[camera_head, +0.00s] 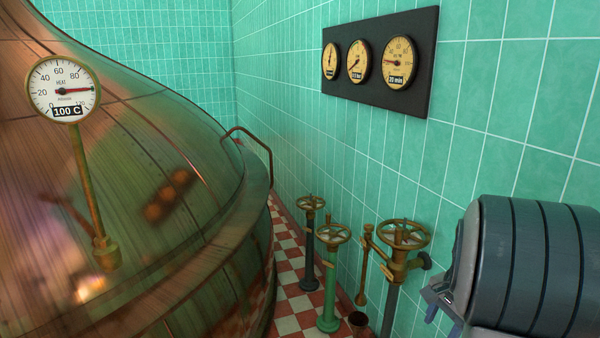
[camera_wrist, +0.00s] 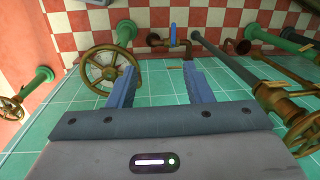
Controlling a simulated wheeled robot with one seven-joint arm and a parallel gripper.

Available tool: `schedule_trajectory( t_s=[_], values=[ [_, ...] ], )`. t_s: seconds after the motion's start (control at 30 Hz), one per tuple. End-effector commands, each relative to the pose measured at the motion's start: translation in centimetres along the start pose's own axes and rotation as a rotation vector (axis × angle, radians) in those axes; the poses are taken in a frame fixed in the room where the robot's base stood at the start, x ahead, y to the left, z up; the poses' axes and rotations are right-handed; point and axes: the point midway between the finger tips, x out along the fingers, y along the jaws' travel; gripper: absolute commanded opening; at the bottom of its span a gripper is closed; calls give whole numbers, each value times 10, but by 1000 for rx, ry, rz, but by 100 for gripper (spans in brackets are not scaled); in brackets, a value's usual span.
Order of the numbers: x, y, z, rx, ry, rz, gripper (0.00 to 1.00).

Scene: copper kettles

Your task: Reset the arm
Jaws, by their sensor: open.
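My gripper (camera_wrist: 158,82) shows in the wrist view with its two blue fingers wide apart and nothing between them. In the head view my arm fills the lower right, and part of my gripper (camera_head: 440,300) shows at its left side, mostly hidden. A brass handwheel (camera_wrist: 110,70) lies just left of the fingers in the wrist view; I cannot tell its exact distance. In the head view a brass handwheel valve (camera_head: 404,236) stands left of my arm, near the tiled wall.
A large copper kettle (camera_head: 150,190) fills the left, with a round gauge (camera_head: 64,88) reading 100 C. A dark panel (camera_head: 425,60) with three dials hangs on the green wall. Two more handwheel valves (camera_head: 310,204) (camera_head: 331,236) stand on the checkered floor (camera_head: 288,262) between kettle and wall.

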Motion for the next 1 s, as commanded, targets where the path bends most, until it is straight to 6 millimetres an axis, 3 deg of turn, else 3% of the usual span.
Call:
schedule_trajectory(
  t_s=[0.03, 0.23, 0.5, 0.7, 1.0],
  values=[
    [-18, -5, 24, -91, 1, -17, 46],
    [-59, -7, 106, -453, 19, -51, 46],
    [-97, 20, 197, -930, 97, -57, 46],
    [-106, 40, 230, -1152, 154, -41, 46],
    [-106, 46, 238, -1211, 171, -33, 46]
  ],
)
